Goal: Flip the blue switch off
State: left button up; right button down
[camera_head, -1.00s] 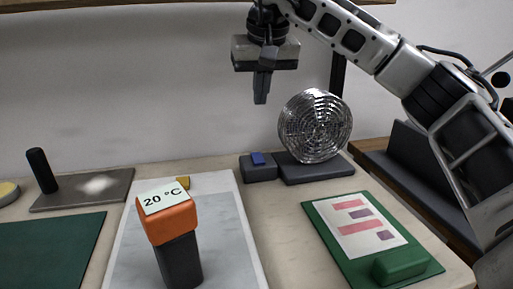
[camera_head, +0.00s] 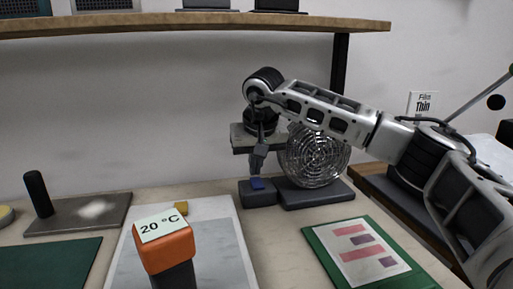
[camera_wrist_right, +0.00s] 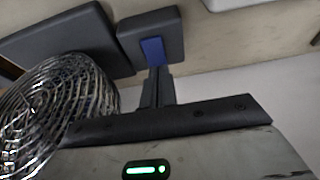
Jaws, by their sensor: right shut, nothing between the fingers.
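The blue switch (camera_head: 257,183) sits on top of a dark grey block (camera_head: 258,198) at the back of the table. My right gripper (camera_head: 256,169) points down with its shut fingertips just above or at the switch; I cannot tell whether they touch. In the right wrist view the shut fingers (camera_wrist_right: 158,78) reach to the blue switch (camera_wrist_right: 153,51) on its dark block (camera_wrist_right: 168,27), covering its near end. Nothing is held. My left gripper is not in view.
A round wire-guarded fan (camera_head: 313,160) stands on a dark base (camera_head: 318,196) right beside the block. An orange-topped post marked 20 °C (camera_head: 166,248) stands in front. A green board (camera_head: 350,246) lies at the right. A shelf (camera_head: 200,26) hangs above.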

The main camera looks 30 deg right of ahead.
jog(key=shift+f, duration=0.65)
jog(key=shift+w+p, duration=0.15)
jog(key=shift+p, duration=0.2)
jog(key=shift+f, duration=0.2)
jog(key=shift+s+a, duration=0.2)
jog(key=shift+s, duration=0.6)
